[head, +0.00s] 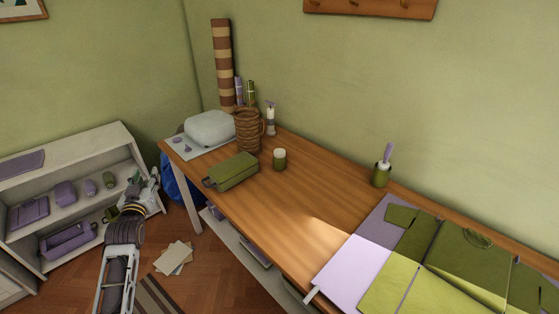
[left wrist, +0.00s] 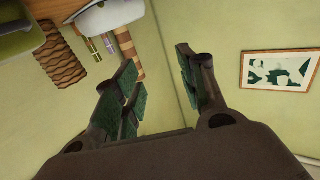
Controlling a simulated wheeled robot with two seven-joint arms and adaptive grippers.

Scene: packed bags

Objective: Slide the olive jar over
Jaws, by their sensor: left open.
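A small olive jar (head: 280,159) with a pale top stands upright on the wooden table (head: 262,205), right of the olive zipped bag (head: 233,171) and in front of the woven brown jug (head: 248,130). An olive cup (head: 381,175) with a lilac-handled item in it stands farther right, near the wall. My left gripper (head: 146,183) is off the table's left end, between it and the white shelf, well apart from the jar. In the left wrist view its fingers (left wrist: 158,72) are spread, with only wall between them. My right gripper is not in view.
A rounded grey case (head: 210,128) lies at the table's left end. A tall striped roll (head: 222,65) stands by the wall. Olive and lilac folders (head: 455,262) cover the right end. The table middle is clear. A white shelf (head: 88,150) with lilac items stands left.

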